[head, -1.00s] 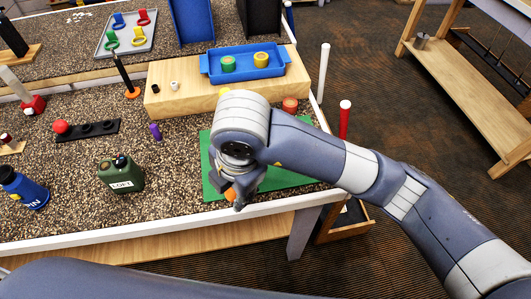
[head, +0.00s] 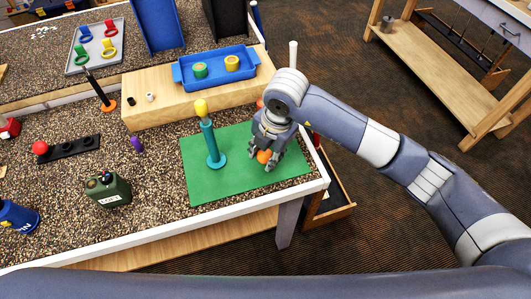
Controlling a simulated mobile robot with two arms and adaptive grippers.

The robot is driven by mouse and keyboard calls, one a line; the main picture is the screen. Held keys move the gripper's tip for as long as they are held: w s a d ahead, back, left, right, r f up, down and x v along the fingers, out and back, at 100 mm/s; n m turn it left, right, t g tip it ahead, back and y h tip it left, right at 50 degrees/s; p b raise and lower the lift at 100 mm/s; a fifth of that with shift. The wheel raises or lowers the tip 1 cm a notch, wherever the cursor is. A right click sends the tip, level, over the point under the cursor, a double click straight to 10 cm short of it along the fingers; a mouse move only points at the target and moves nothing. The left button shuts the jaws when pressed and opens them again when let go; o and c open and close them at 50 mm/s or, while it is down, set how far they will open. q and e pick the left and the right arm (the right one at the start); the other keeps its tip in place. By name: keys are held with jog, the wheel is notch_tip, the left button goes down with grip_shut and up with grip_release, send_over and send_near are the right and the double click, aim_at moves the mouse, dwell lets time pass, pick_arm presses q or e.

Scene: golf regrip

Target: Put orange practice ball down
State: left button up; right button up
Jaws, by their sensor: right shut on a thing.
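The orange practice ball (head: 264,156) is between the fingers of my right gripper (head: 265,160), which is shut on it. The gripper points down over the right part of the green mat (head: 235,185). I cannot tell whether the ball touches the mat. A teal post (head: 211,145) with a yellow top (head: 201,108) stands upright on the mat, left of the gripper and apart from it. My left gripper is not in view.
A wooden block (head: 145,113) behind the mat bears a blue tray (head: 183,83) with a green and a yellow piece. A green LOFT can (head: 108,191) and a purple piece (head: 137,145) stand left of the mat. The mat's front is clear.

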jog(key=shift+f, duration=0.85)
jog(key=shift+f, duration=0.1)
jog(key=o, duration=1)
